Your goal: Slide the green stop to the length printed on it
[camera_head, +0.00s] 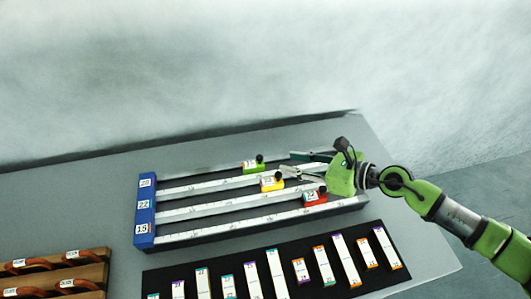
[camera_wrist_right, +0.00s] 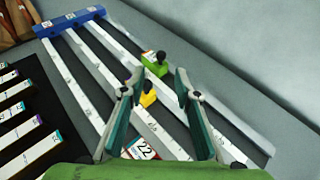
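The green stop (camera_head: 253,166) sits on the farthest rail, with a black knob on top and a white label too small to read. It also shows in the right wrist view (camera_wrist_right: 155,66), ahead of the fingertips. My right gripper (camera_head: 286,164) is open and empty above the rails, to the right of the green stop and apart from it. Its two fingers also show in the wrist view (camera_wrist_right: 152,84), spread apart. The yellow stop (camera_head: 271,182) is on the middle rail, and the red stop (camera_head: 315,197) on the nearest. My left gripper is not in view.
A blue end block (camera_head: 146,228) with number labels closes the rails' left end. A black mat (camera_head: 217,271) with several white strips lies in front. Wooden blocks with orange-brown handles (camera_head: 37,264) stand at lower left. The grey table (camera_head: 350,130) is clear behind the rails.

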